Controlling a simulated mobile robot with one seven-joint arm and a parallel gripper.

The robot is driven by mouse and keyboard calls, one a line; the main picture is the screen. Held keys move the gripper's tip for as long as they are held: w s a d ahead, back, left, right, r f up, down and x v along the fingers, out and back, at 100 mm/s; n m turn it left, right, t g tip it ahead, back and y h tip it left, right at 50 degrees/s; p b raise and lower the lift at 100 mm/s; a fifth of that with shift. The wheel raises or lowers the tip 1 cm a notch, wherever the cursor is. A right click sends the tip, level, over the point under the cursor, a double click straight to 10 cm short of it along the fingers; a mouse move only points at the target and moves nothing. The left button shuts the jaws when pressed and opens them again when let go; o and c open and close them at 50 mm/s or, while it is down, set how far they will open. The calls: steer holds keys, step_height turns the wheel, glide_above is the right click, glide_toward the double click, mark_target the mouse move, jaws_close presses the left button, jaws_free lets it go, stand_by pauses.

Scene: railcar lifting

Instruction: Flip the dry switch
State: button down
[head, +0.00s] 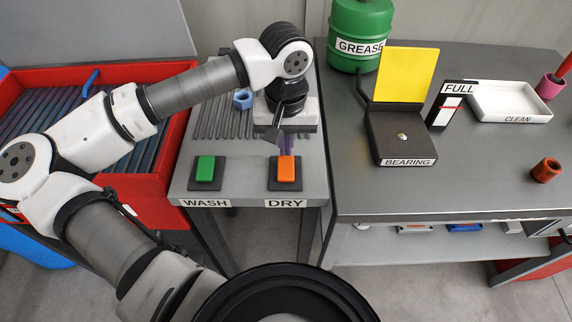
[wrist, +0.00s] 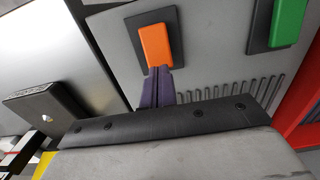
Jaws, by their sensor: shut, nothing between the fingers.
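The dry switch (head: 286,170) is an orange block on a dark plate, above the DRY label (head: 285,203) on the front of the grey bench. It also shows in the wrist view (wrist: 155,45). My gripper (head: 287,150) is shut and empty, just behind the orange switch in the head view. In the wrist view, its purple fingertips (wrist: 158,72) are together at the switch's near edge. I cannot tell if they touch it. The green wash switch (head: 205,169) is to the left, above the WASH label (head: 204,203).
A blue nut-like part (head: 242,98) sits on the ribbed bench area. A red bin (head: 150,185) stands at left. On the right table are a green GREASE can (head: 357,25), a BEARING box (head: 400,140) with a raised yellow lid, and a white CLEAN tray (head: 510,100).

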mark_target(286, 159)
steer(key=shift+f+b, duration=1.15)
steer(key=shift+b, duration=0.1)
stand_by(0.5)
steer(key=shift+r, duration=0.15)
steer(key=shift+r+p, duration=1.5)
steer(key=shift+r, duration=1.95)
